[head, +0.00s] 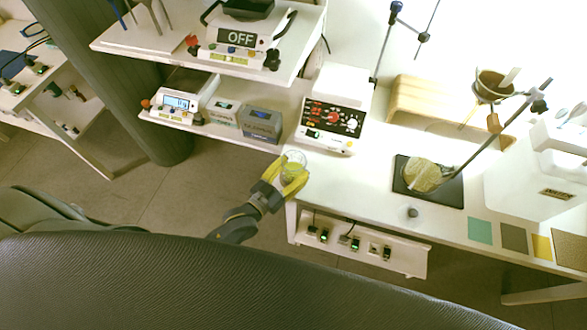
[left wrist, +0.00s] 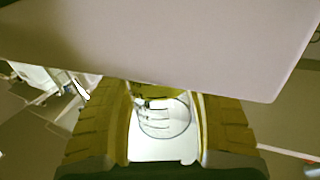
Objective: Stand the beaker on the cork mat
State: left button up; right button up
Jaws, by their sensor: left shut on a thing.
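My left gripper (head: 291,176), with yellow fingers, is shut on a clear beaker (head: 293,166) with graduation marks. It holds the beaker beside the left end of the white bench, near its corner. The beaker also shows between the fingers in the left wrist view (left wrist: 165,120). A brown mat (head: 571,250), which looks like the cork mat, lies at the right edge of the head view, partly cut off. It looks bare where it shows, and the gripper is far to its left. My right gripper is in neither view.
Green (head: 480,231), grey-brown (head: 514,238) and yellow (head: 542,247) patches lie left of the brown mat. A black plate (head: 404,188) with a stand and round flask, and a small grey object (head: 413,212), are on the bench (head: 350,205). A control box (head: 330,122) stands behind.

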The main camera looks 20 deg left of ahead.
pick_arm(q)
jog(key=shift+f, duration=0.15)
jog(key=o, duration=1.3)
jog(key=shift+s+a, duration=0.1)
jog(key=shift+s, duration=0.1)
jog(key=v, duration=1.1)
jog(key=s+a+f+g+y, duration=0.2)
jog(key=s+f, duration=0.1)
jog(key=f, duration=0.8)
jog(key=s+a+f+g+y, duration=0.1)
jog(key=s+a+f+g, duration=0.1)
jog(key=f, duration=0.8)
jog(key=s+a+f+g+y, duration=0.2)
jog(key=s+a+f+g, duration=0.1)
jog(key=f, duration=0.8)
jog(key=s+f+g, duration=0.2)
jog(key=s+f, duration=0.4)
jog(key=s, duration=0.2)
jog(key=s+f+g+y, duration=0.1)
jog(key=s+f+g, duration=0.2)
jog(key=s+f, duration=0.3)
jog(key=s+f+n+g+y, duration=0.1)
jog(key=s+f+g, duration=0.2)
jog(key=s+f, duration=0.3)
jog(key=shift+s+a+f, duration=0.1)
jog(key=shift+s+a, duration=0.05)
jog(key=shift+s, duration=1.05)
jog(key=shift+s+a, duration=0.2)
jog(key=shift+s, duration=1.05)
